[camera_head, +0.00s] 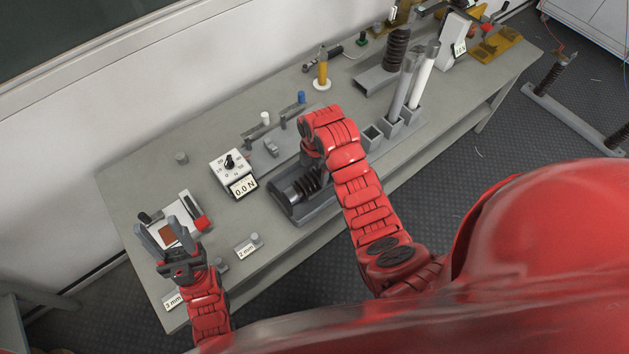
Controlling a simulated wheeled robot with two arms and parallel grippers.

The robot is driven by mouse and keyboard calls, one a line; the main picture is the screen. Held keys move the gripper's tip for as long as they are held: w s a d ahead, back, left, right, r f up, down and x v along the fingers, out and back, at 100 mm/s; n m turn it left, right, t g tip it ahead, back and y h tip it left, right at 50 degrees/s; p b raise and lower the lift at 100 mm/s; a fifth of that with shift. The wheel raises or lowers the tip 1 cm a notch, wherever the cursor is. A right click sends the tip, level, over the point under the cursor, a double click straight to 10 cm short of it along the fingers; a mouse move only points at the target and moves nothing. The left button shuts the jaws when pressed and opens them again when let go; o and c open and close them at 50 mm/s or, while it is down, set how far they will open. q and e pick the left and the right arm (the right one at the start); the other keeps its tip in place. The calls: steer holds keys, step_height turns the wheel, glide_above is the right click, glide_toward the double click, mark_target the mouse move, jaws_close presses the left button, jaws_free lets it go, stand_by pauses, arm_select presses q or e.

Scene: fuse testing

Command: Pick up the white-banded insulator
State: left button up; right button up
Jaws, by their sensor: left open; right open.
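A dark ribbed insulator (298,191) lies in a grey cradle (318,208) near the middle of the table. Another dark ribbed insulator (397,48) stands upright on a grey channel at the back right. I cannot make out a white band on either one. My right gripper (308,165) is open and points down close above the lying insulator; the wrist hides its fingertips and part of the insulator. I cannot tell whether they touch. My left gripper (160,235) is open and empty over the left end of the table, its two grey fingers spread.
A white dial box (231,168) with a "0.0 N" display stands left of the cradle. Grey and white tubes (424,75) stand in square holders at the right. A yellow-handled tool (322,70) stands behind.

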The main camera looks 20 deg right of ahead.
mark_target(315, 175)
step_height(315, 175, down, 3)
steer(key=shift+s+f+p, duration=0.1)
steer(key=shift+p, duration=0.7)
steer(key=shift+f, duration=0.8)
jaws_close()
